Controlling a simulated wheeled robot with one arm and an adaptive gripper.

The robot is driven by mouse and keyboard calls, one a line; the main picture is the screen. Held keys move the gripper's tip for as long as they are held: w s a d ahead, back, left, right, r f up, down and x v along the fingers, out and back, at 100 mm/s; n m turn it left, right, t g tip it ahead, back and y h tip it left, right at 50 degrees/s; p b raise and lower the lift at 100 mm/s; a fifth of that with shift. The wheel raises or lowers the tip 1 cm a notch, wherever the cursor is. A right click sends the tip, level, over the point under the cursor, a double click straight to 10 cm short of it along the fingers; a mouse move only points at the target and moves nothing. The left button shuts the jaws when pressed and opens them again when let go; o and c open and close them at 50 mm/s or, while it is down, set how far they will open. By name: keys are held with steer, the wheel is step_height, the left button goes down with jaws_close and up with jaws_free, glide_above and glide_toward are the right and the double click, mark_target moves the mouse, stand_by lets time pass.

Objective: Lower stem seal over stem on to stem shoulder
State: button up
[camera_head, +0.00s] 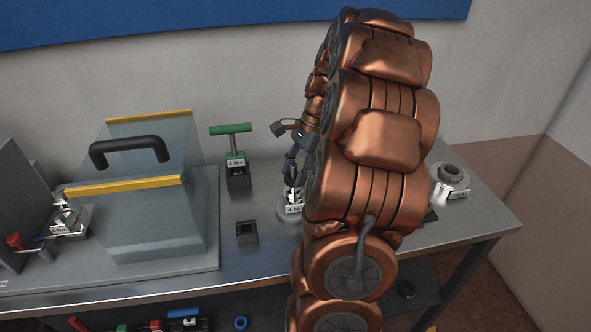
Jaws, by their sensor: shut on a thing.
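My gripper (292,178) hangs over a round grey base (285,214) with a white label, left of my copper-coloured arm. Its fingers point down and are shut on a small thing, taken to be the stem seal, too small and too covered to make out. Dark and white parts show between the fingers and the base. I cannot tell the stem and its shoulder apart there, nor whether the seal is around the stem or above it. My arm hides the right side of the base.
A clear guard with a black handle (129,149) and yellow edges stands at left. A green T-handle tool (231,130) stands in a dark holder behind. A small dark block (246,232) sits near the front edge. A grey ring-shaped part (451,174) is at right.

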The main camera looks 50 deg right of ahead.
steer(key=shift+f, duration=0.15)
steer(key=o, duration=1)
steer(key=shift+v, duration=6.05)
